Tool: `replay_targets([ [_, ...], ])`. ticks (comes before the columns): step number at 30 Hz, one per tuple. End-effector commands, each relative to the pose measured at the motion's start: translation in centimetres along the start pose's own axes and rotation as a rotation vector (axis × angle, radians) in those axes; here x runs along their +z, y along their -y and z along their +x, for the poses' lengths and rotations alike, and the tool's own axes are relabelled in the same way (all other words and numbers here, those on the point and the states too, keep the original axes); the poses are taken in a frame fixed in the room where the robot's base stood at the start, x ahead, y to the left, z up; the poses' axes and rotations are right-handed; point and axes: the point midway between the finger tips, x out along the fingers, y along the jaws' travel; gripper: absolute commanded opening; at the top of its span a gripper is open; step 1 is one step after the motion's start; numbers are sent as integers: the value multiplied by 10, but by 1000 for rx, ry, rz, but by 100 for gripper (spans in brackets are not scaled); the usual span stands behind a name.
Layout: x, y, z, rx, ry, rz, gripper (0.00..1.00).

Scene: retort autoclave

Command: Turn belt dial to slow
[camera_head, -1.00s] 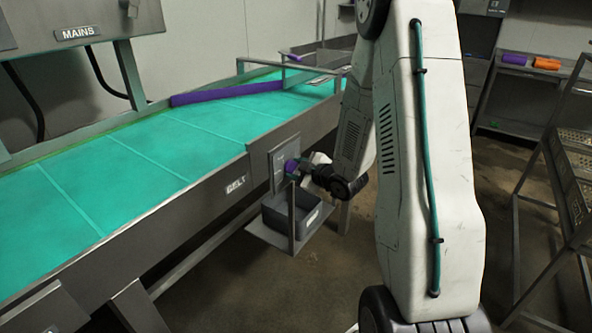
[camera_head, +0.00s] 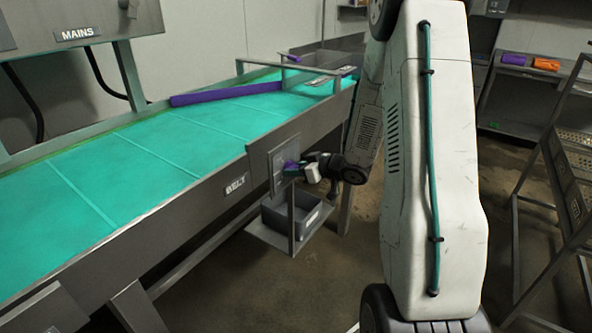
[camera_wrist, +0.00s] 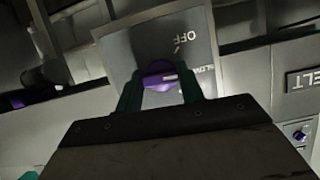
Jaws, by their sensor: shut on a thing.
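The belt dial (camera_wrist: 160,76) is a purple knob with a pale pointer mark on a grey panel (camera_wrist: 126,48). In the wrist view the panel reads "OFF" above the knob and a partly hidden "SLOW" to its right. The pale mark on the knob points right, toward "SLOW". My gripper (camera_wrist: 161,88) has its green fingers shut on the knob, one on each side. The fingertips are small there.
The teal conveyor belt (camera_head: 125,155) with a purple bar (camera_head: 226,93) runs along the left. A "BELT" label (camera_head: 235,185) is left of the panel. A grey bin (camera_head: 283,214) stands below my gripper. A rack (camera_head: 570,165) is at the right.

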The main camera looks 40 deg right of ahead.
Motion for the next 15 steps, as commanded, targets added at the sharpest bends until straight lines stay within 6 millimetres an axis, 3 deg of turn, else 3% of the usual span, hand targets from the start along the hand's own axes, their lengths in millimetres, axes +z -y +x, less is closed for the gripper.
replay_targets([
  [15,1,0,0,-16,1,40,15],
])
